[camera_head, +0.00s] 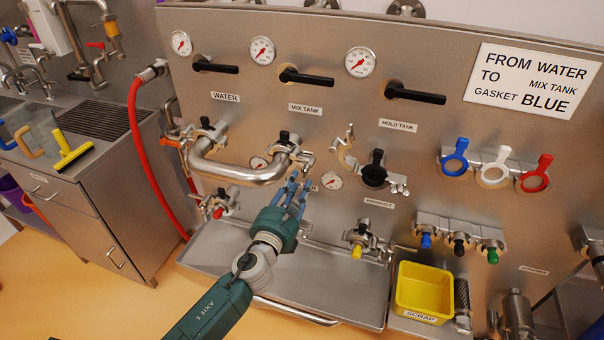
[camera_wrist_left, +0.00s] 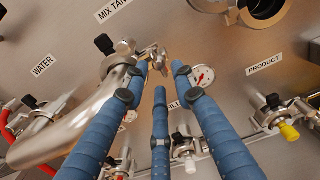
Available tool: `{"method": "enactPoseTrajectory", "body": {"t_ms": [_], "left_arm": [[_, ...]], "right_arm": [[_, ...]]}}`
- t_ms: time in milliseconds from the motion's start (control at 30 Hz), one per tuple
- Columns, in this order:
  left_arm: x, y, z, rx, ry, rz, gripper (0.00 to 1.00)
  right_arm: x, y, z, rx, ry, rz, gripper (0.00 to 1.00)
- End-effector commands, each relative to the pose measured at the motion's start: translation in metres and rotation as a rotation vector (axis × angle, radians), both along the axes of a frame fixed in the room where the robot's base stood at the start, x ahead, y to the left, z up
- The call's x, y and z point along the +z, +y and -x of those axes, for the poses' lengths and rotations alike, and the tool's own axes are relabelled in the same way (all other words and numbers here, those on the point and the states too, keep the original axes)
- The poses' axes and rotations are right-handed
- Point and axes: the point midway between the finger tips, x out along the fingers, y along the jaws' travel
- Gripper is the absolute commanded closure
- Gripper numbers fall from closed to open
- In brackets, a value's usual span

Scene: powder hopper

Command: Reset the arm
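My left gripper (camera_head: 298,187) reaches in from the lower middle, with its blue fingers just below the mix tank port. In the left wrist view the fingers (camera_wrist_left: 160,75) are spread apart with nothing gripped between them. The clamp (camera_wrist_left: 158,58) at the pipe's mix tank end shows near the fingertips; I cannot tell whether they touch it. A steel U-bend pipe (camera_head: 240,174) spans from the water port to the mix tank port, with a clamp at each end (camera_head: 290,148). My right gripper is not in view.
The steel panel carries black lever handles (camera_head: 306,77), gauges and a hold tank port (camera_head: 374,170). Blue, white and red gaskets (camera_head: 494,174) hang at right. A drip tray (camera_head: 290,270) and a yellow scrap bin (camera_head: 423,290) sit below. A red hose (camera_head: 142,150) hangs left.

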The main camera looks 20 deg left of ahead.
Motion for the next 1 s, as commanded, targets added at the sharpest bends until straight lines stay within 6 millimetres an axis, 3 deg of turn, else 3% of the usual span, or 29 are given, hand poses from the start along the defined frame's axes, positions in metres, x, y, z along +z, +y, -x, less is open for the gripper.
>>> {"method": "enactPoseTrajectory", "body": {"t_ms": [200, 433, 567, 667, 767, 867, 1000], "left_arm": [[0.0, 0.002, 0.029, 0.002, 0.001, -0.001, 0.73], [-0.001, 0.003, 0.032, 0.003, 0.002, 0.001, 0.73], [-0.026, 0.006, 0.033, 0.011, 0.048, 0.063, 0.73], [-0.078, 0.012, 0.04, 0.037, 0.14, 0.207, 0.73], [-0.149, 0.021, 0.056, 0.094, 0.268, 0.418, 0.73], [-0.222, 0.029, 0.082, 0.183, 0.391, 0.649, 0.73], [-0.318, 0.039, 0.132, 0.355, 0.537, 0.964, 0.73]], "right_arm": [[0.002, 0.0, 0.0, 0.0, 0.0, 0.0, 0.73], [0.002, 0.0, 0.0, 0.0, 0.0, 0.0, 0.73], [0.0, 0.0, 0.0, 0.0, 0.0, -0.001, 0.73], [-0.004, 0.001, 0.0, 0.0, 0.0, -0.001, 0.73], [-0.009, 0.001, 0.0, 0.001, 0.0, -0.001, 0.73], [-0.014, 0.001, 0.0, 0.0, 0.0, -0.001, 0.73], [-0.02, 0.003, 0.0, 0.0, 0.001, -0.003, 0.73]]}}
